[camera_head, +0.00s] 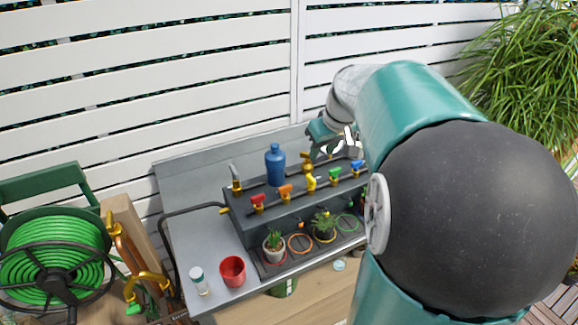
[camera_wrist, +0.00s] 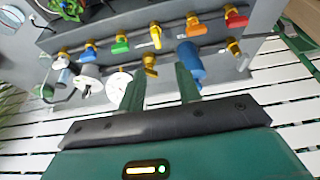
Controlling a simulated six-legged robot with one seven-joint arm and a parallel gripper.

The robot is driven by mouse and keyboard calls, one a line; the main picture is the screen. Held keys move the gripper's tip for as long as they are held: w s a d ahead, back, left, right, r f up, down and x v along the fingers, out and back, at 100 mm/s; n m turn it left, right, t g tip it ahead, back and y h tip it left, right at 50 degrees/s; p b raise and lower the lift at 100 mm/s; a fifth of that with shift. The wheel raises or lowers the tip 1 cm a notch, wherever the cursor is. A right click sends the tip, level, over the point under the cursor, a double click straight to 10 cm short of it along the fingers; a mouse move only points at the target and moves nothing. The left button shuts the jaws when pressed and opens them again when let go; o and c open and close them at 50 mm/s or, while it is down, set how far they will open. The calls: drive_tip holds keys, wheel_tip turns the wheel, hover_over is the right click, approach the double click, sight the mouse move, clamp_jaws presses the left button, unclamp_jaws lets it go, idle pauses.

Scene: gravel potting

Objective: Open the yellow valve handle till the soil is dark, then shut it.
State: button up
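The yellow valve handle (camera_head: 311,182) is on the front pipe of the dark grey bench, between the orange and green handles. In the wrist view the yellow handle (camera_wrist: 156,38) shows upside down, beyond my fingertips. My gripper (camera_wrist: 159,75) is open, with its two green fingers apart and nothing held; a brass fitting shows between them, farther off. In the head view my gripper (camera_head: 322,135) hangs over the back of the bench, behind and right of the yellow handle. A potted plant (camera_head: 324,224) stands below the yellow handle; its soil is too small to judge.
Red (camera_head: 257,200), orange (camera_head: 286,191), green (camera_head: 335,173) and blue (camera_head: 357,166) handles line the same pipe. A blue bottle (camera_head: 275,164) stands behind them. A red cup (camera_head: 232,271), a white-lidded jar (camera_head: 199,281) and a white-potted plant (camera_head: 274,250) stand at the front left.

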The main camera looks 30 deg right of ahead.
sight(311, 178)
drive_tip(key=x, duration=1.3)
drive_tip(key=shift+s+d, duration=0.15)
drive_tip(key=shift+d, duration=0.2)
clamp_jaws()
